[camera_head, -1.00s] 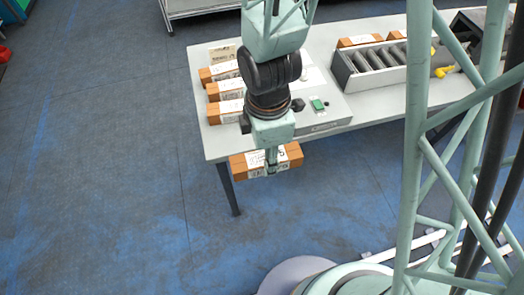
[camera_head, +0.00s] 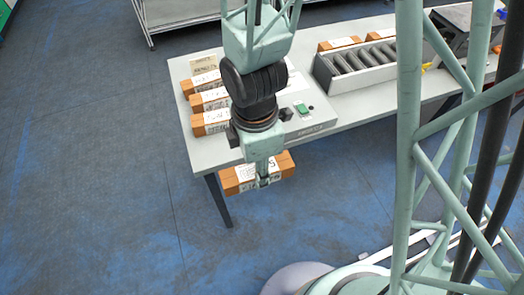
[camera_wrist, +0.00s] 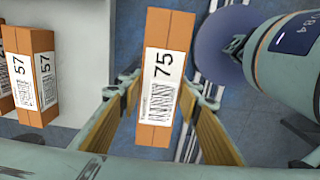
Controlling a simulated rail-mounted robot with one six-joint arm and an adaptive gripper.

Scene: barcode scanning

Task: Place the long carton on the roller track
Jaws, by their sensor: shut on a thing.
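My gripper (camera_head: 264,181) is shut on an orange-brown long carton (camera_head: 238,180) with a white label. It holds the carton in the air just off the table's front edge, above the floor. In the wrist view the carton (camera_wrist: 165,60) lies lengthwise between the two fingers, and its barcode label with the number 75 faces the camera. The roller track (camera_head: 318,74), a light frame with dark grey rollers, stands on the table to the right of and beyond my gripper. Its rollers look bare.
More cartons (camera_head: 340,43) lie behind the track. A flat device with a green patch (camera_head: 303,108) lies between. The table's front strip (camera_head: 350,112) is clear.

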